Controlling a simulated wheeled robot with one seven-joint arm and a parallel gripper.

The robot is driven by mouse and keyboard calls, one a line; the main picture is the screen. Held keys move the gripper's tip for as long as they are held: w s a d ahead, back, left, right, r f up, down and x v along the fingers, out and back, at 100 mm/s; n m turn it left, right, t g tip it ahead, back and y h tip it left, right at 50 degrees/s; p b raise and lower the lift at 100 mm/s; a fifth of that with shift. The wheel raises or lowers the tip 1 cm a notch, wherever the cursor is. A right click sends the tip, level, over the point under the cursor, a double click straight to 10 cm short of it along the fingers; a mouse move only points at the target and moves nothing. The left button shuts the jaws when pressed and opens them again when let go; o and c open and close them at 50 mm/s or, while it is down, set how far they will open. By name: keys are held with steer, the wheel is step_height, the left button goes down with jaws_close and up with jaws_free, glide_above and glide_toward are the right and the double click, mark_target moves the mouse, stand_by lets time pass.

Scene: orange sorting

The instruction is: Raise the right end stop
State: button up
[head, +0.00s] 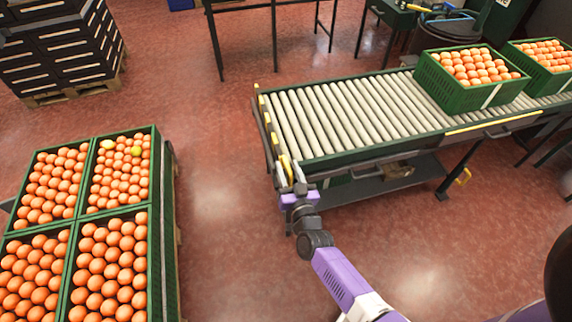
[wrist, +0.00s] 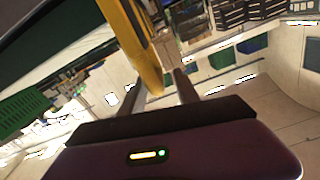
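A yellow end stop bar (head: 284,162) runs along the near left end of the roller conveyor (head: 400,144). It looks low, close to the roller level. My gripper (head: 293,174) is at the bar's near corner, with its fingers pointing toward it. In the wrist view the yellow bar (wrist: 140,42) comes down between the two fingers of my gripper (wrist: 158,82). The fingers are apart, with a gap between the bar and the right finger. Whether the left finger touches the bar cannot be told.
Two green crates of oranges (head: 447,92) (head: 519,48) stand at the conveyor's right part; the rollers near the end stop are bare. Several orange-filled crates (head: 155,185) are stacked at the left. Open red floor (head: 215,200) lies between the stack and conveyor.

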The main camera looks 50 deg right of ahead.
steer(key=v, duration=0.6)
steer(key=shift+a, duration=0.1)
stand_by(0.4)
steer(key=shift+s+a, duration=0.15)
steer(key=shift+a, duration=0.15)
steer(key=s+a+r+n+y, duration=0.2)
steer(key=s+a+r+y, duration=0.1)
steer(key=s+a, duration=0.4)
steer(key=s+a+r+n+y, duration=0.2)
steer(key=s+a+r, duration=0.1)
steer(key=s+a, duration=0.35)
steer(key=s+a+r+n+y, duration=0.3)
steer(key=s+r+n+y, duration=0.2)
steer(key=s+r, duration=0.6)
steer(key=shift+a+r, duration=0.25)
steer(key=shift+r, duration=0.65)
steer(key=shift+d, duration=0.15)
